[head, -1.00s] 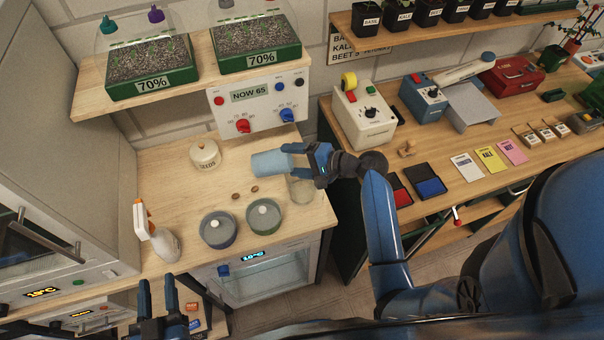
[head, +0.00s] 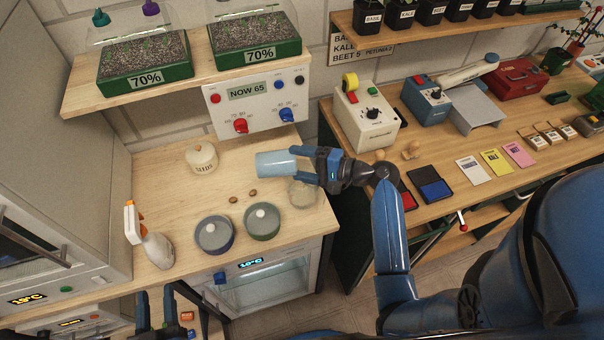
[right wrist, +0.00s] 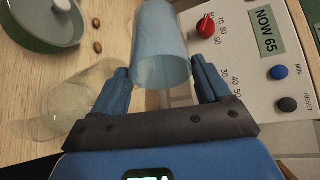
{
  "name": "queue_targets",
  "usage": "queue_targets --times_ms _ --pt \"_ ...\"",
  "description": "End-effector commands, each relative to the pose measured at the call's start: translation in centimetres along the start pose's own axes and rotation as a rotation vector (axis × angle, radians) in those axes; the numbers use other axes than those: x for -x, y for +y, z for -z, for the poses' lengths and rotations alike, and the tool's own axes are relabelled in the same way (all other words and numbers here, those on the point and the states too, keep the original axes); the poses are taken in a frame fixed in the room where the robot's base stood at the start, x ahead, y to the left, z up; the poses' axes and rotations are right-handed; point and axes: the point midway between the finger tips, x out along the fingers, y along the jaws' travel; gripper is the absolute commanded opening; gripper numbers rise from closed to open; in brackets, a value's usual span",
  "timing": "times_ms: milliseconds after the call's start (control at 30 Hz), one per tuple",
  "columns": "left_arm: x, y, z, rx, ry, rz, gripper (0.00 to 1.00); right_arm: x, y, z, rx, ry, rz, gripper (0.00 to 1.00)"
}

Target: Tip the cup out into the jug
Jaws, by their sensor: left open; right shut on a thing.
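The light blue cup (head: 274,164) is held on its side above the bench, near level in the head view. My right gripper (head: 312,165) is shut on it. In the right wrist view the cup (right wrist: 160,50) sits between the fingers (right wrist: 160,85). The clear jug (head: 303,194) stands on the bench near its right edge, just below and in front of my right gripper. It also shows in the right wrist view (right wrist: 80,100), left of the fingers, with pale contents low inside. I see no stream between cup and jug. My left gripper (head: 163,303) is open and empty at the bottom left.
Two lidded pots (head: 215,236) stand left of the jug, with small brown seeds (head: 253,193) behind them. A seed jar (head: 201,158) and a spray bottle (head: 150,240) are further left. The control panel (head: 258,98) rises behind the cup.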

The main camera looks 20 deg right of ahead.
Motion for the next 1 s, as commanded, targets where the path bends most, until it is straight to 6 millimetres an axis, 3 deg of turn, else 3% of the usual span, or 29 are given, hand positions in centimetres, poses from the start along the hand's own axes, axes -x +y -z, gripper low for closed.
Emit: queue_targets --times_ms 1000 --pt "0.0 0.0 -1.7 0.000 0.000 0.000 0.43 0.5 -0.1 0.2 -0.047 -0.036 0.105 0.27"
